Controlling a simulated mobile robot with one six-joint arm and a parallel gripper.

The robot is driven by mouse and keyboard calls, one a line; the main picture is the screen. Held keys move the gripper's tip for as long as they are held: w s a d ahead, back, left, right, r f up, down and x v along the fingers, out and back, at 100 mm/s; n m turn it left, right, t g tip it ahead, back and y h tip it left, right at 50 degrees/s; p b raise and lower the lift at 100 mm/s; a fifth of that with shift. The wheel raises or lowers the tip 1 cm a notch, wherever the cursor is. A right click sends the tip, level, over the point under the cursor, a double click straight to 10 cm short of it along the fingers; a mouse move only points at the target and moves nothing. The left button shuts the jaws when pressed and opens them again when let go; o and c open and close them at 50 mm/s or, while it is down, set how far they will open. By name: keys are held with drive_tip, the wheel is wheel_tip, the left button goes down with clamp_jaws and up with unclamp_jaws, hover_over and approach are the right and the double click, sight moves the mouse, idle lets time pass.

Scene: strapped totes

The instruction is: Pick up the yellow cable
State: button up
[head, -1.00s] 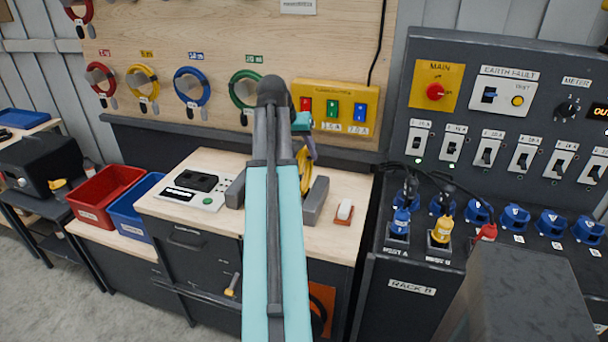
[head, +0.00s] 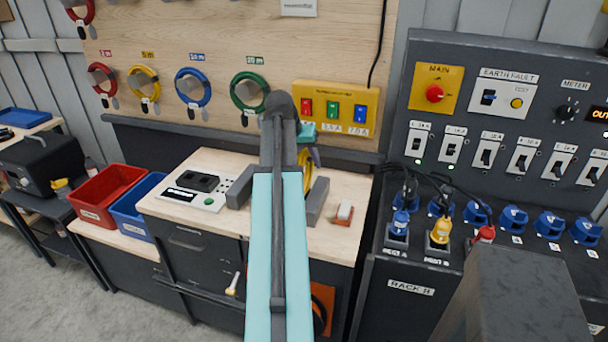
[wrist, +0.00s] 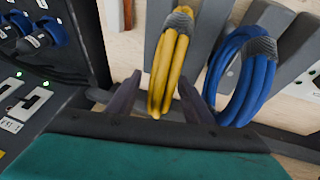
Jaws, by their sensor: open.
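The yellow cable (wrist: 168,65) is a coil bound by a grey strap, in the middle of the wrist view, against a grey block. My gripper (wrist: 160,80) is open, with one finger on each side of the coil's lower part. I cannot tell whether either finger touches it. In the head view my arm hides most of this cable, and only a sliver of yellow shows beside the arm above the bench. A blue cable coil (wrist: 245,75) with a grey strap is just right of my right finger in the wrist view.
Grey blocks (head: 316,200) stand on the wooden bench (head: 280,235), with a red-and-white switch (head: 344,213) to their right. A dark rack with plugs (head: 440,232) is at the right. Red (head: 100,197) and blue bins (head: 130,212) are at the left. Coils hang on the backboard.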

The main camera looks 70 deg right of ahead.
drive_tip(key=shift+s+d+f, duration=0.1)
drive_tip(key=shift+d+f, duration=0.1)
drive_tip(key=shift+f, duration=0.3)
clamp_jaws()
idle(0.3)
